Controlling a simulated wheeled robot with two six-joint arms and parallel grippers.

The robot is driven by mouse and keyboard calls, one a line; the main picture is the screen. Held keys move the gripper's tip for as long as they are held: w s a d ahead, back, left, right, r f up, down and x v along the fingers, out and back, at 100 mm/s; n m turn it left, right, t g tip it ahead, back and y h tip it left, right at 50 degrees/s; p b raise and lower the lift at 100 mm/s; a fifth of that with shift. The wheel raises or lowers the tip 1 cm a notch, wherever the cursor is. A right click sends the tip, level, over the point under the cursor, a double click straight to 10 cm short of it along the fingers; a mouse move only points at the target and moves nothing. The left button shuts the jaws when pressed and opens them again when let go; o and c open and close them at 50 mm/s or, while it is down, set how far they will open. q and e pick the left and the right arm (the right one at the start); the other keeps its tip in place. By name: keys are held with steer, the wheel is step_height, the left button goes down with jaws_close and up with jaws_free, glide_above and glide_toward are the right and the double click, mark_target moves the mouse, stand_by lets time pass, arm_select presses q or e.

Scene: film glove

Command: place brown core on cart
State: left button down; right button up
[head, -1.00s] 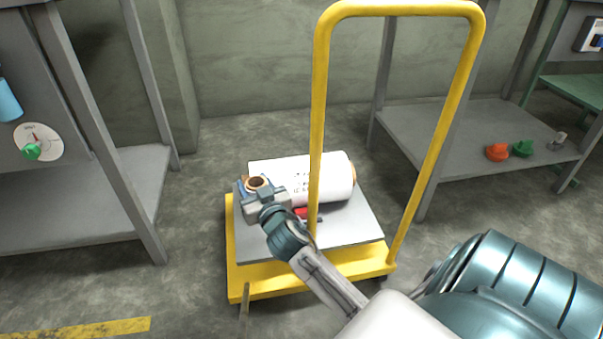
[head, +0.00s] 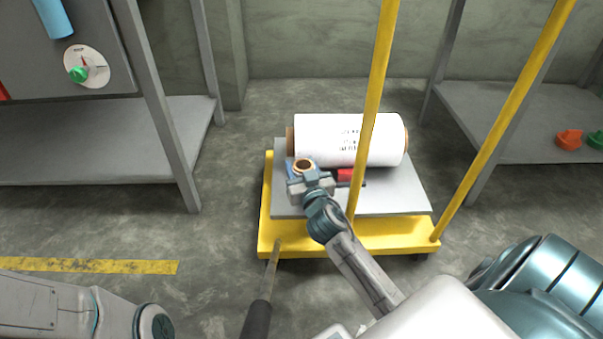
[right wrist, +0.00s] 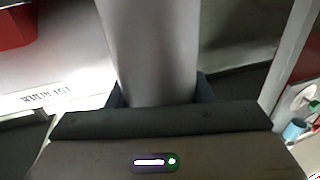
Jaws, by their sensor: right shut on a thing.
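The brown core (head: 303,164) shows its open round end in the head view, upright or nearly so. My right gripper (head: 305,176) is shut on it, over the left part of the cart deck. In the right wrist view the core is a pale cylinder (right wrist: 152,50) between the fingers. Its lower end is hidden in the head view, so I cannot tell whether it touches the deck. The cart (head: 400,233) has a yellow frame and grey deck. My left arm shows at the lower left, but its gripper is out of view.
A white wrapped roll (head: 325,140) lies across the back of the deck. A red item (head: 346,175) lies in front of it. The cart's yellow handle post (head: 371,110) rises beside my right arm. A dark-handled rod (head: 258,318) shows in front. Grey shelves (head: 90,140) stand at left.

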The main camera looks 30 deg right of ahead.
steer(key=shift+f, duration=0.2)
steer(key=o, duration=1)
steer(key=shift+s+r, duration=0.15)
steer(key=shift+r, duration=0.15)
steer(key=p+v, duration=0.2)
steer(key=v, duration=0.9)
steer(key=shift+s+a, duration=0.2)
steer(key=shift+s, duration=0.15)
